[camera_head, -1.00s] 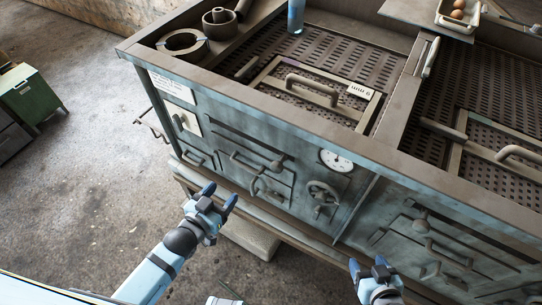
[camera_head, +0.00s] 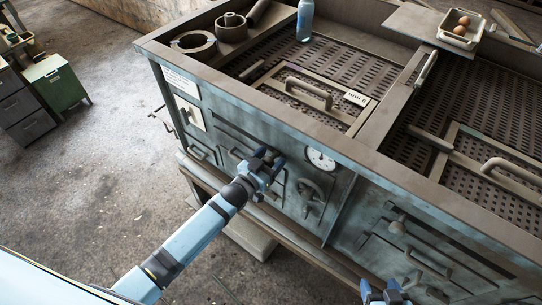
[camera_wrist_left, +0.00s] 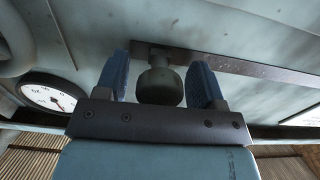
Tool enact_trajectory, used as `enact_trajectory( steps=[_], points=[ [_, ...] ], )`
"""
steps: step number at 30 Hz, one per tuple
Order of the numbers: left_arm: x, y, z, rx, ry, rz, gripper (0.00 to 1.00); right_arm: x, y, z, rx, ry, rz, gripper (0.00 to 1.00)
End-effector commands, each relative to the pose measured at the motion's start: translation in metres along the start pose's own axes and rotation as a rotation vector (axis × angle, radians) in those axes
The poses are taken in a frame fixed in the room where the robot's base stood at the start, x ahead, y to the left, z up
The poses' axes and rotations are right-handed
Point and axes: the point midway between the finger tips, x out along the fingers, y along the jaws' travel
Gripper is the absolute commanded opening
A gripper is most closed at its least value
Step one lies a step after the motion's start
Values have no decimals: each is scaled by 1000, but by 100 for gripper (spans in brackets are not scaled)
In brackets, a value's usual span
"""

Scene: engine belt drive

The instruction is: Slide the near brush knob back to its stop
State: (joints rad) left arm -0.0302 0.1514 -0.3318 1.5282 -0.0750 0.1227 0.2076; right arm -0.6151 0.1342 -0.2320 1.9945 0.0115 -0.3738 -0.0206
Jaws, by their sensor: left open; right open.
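The near brush knob (camera_wrist_left: 159,86) is a dark rounded knob at one end of a slotted rail (camera_wrist_left: 245,70) on the machine's front. My left gripper (camera_wrist_left: 160,82) is open, with one blue finger on each side of the knob; small gaps show on both sides. In the head view my left gripper (camera_head: 268,158) is at the upper front panel, left of the gauge, and hides the knob. My right gripper (camera_head: 380,289) is open and empty at the bottom edge, away from the panel.
The gauge (camera_head: 320,159) and handwheel (camera_head: 312,195) are close right of my left gripper. A similar knob (camera_head: 398,227) is on the right bay. Handles stick out of the front. A bottle (camera_head: 305,20) and egg tray (camera_head: 458,36) stand on top.

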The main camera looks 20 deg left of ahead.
Motion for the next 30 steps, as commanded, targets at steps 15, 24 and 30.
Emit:
enact_trajectory(
  steps=[15,24,30],
  points=[
    [4,0,0,0,0,0,24,0,1,3,-3,-7,1,64],
    [4,-6,0,2,-1,0,0,0,1,2,-3,-4,0,64],
    [4,-40,0,7,0,-1,0,0,1,1,-4,-2,0,64]
  ],
)
